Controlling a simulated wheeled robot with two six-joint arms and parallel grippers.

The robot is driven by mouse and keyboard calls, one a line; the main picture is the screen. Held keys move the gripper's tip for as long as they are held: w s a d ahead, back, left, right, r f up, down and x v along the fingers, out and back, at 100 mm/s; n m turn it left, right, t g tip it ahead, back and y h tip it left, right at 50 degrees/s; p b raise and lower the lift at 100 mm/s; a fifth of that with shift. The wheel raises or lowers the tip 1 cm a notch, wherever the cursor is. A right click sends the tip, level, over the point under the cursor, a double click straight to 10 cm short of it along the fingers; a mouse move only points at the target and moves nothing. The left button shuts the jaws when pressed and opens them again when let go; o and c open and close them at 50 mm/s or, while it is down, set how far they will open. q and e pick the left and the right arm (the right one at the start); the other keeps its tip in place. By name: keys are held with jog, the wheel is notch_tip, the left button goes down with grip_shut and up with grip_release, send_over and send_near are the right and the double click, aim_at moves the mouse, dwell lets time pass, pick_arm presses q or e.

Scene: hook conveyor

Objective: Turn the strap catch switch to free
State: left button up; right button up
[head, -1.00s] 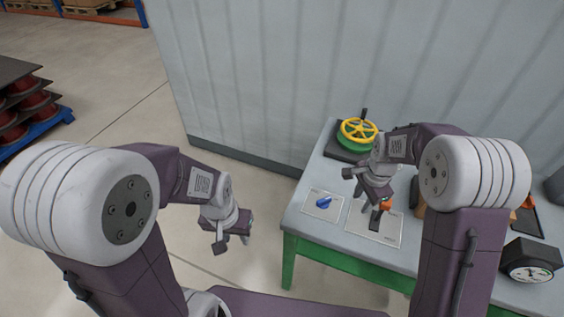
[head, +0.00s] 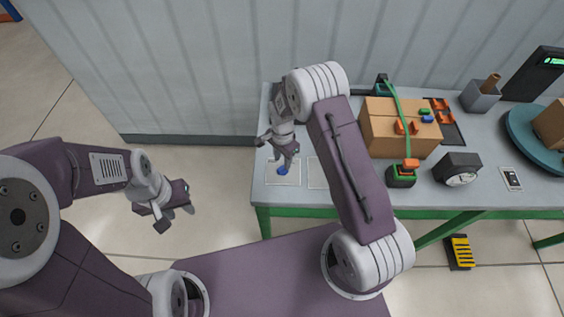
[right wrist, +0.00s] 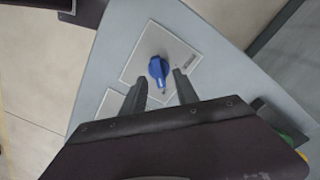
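The strap catch switch appears to be the blue knob (head: 283,170) on a pale square plate (head: 272,178) at the table's left end. In the right wrist view the blue knob (right wrist: 158,70) sits on its plate (right wrist: 183,47), just beyond the fingertips and roughly between their lines. My right gripper (head: 276,161) is close above the knob; in the wrist view its fingers (right wrist: 160,80) are apart with nothing between them. I cannot tell whether it touches the knob. My left gripper (head: 178,216) hangs over the floor left of the table, empty, its fingers apart.
A cardboard box (head: 385,135) with a green strap (head: 401,120) stands mid-table. A corrugated wall (head: 200,70) stands behind the table.

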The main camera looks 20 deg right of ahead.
notch_tip(320, 180, down, 3)
jog(key=shift+d+r, duration=0.15)
jog(key=shift+r, duration=0.05)
jog(key=shift+s+d+f+p, duration=0.1)
jog(key=shift+s+f+p, duration=0.1)
jog(key=shift+f+p, duration=0.15)
jog(key=shift+f, duration=0.1)
jog(key=shift+w, duration=0.1)
grip_shut()
